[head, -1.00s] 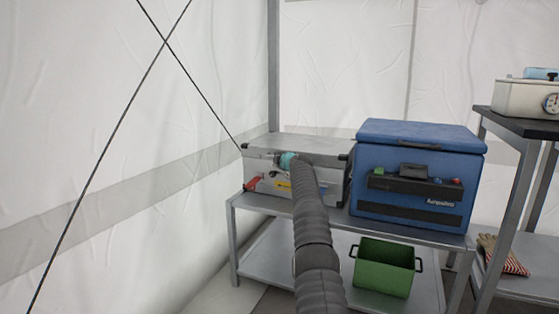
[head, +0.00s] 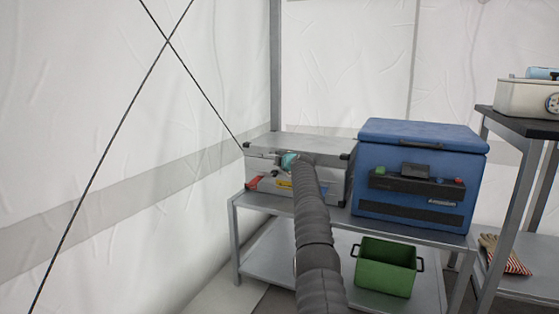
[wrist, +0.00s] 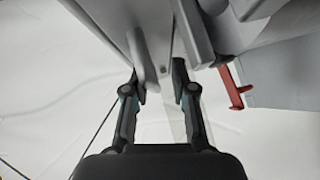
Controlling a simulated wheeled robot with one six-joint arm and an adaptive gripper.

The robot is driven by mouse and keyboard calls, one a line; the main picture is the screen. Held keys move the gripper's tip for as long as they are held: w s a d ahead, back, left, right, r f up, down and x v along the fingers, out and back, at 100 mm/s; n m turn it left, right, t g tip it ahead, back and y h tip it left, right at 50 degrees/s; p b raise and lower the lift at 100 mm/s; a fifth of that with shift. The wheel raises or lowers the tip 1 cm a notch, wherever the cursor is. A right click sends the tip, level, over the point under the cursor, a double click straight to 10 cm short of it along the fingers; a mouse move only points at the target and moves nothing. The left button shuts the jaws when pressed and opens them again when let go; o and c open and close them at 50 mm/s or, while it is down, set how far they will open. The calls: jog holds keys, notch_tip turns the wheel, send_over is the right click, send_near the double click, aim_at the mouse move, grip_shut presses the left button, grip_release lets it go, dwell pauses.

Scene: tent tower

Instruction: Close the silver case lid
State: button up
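The silver case (head: 325,185) stands on the left of the metal shelf in the head view. Its lid (head: 310,145) lies low over the body; I cannot tell whether it is flush. My gripper (head: 279,160) is at the case's front left, at about lid height, and my arm hides part of the front. In the wrist view my gripper (wrist: 160,75) has its fingers apart, with grey metal of the case at the tips. A grey tab (wrist: 145,72) overlaps the left fingertip; contact is unclear. A red latch (wrist: 233,85) hangs to the right, also visible in the head view (head: 255,181).
A blue cooler (head: 420,180) stands close to the case's right. A green bin (head: 385,268) sits on the lower shelf. A dark-topped table (head: 515,122) is at the right. The white tent wall and dark crossed cables (head: 120,110) are at the left.

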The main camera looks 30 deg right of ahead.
jog(key=shift+s, duration=0.1)
jog(key=d+v, duration=0.1)
jog(key=v, duration=0.6)
jog(key=shift+a, duration=0.45)
jog(key=shift+s, duration=0.15)
dwell(0.6)
